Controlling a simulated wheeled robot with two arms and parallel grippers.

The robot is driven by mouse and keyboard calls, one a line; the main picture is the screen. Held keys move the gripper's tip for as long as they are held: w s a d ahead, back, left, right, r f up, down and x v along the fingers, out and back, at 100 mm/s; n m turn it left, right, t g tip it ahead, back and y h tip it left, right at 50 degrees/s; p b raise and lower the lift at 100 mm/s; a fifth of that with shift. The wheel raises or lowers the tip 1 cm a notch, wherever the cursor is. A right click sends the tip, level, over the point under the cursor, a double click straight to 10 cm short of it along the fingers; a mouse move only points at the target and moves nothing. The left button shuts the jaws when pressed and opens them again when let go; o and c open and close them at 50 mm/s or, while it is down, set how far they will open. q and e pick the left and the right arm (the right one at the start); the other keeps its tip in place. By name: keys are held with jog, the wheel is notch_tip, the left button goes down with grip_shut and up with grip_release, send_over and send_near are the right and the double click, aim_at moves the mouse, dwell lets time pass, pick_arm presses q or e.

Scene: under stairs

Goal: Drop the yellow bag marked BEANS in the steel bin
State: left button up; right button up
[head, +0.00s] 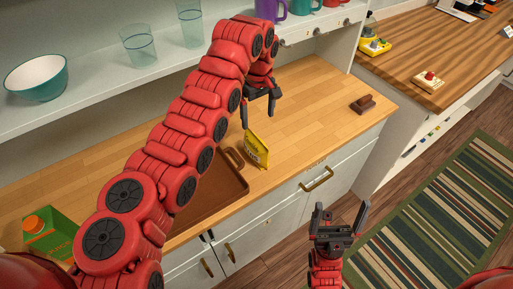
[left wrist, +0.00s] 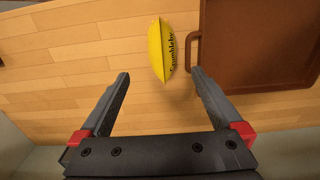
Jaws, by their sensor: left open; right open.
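A yellow bag (head: 256,150) stands on the wooden counter, beside the handle of a brown tray. It also shows in the left wrist view (left wrist: 160,50), with dark lettering along one side that I cannot clearly read as BEANS. My left gripper (head: 258,119) is open and empty above the bag. In the left wrist view the bag lies beyond and between the open fingertips (left wrist: 160,74), not gripped. My right gripper (head: 340,207) is open and empty in front of the cabinet, over the floor. No steel bin is in view.
The brown tray (head: 224,187) lies left of the bag, partly behind my left arm. A green carton (head: 48,236) stands at the lower left. A shelf with a bowl (head: 36,78) and glasses hangs above. A brown block (head: 362,104) sits right; the counter between is clear.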

aim_at(257, 137)
pick_arm(q)
notch_tip(257, 137, down, 11)
jog(key=shift+f+p, duration=0.15)
jog(key=shift+p, duration=0.55)
jog(key=shift+f, duration=0.2)
jog(key=shift+s+a+f+p, duration=0.1)
jog(key=shift+f+p, duration=0.1)
jog(key=shift+p, duration=0.2)
notch_tip(257, 137, down, 4)
jog(key=shift+a+r+p, duration=0.15)
jog(key=shift+r+p, duration=0.1)
jog(key=shift+p, duration=0.65)
jog(key=shift+f, duration=0.7)
grip_shut()
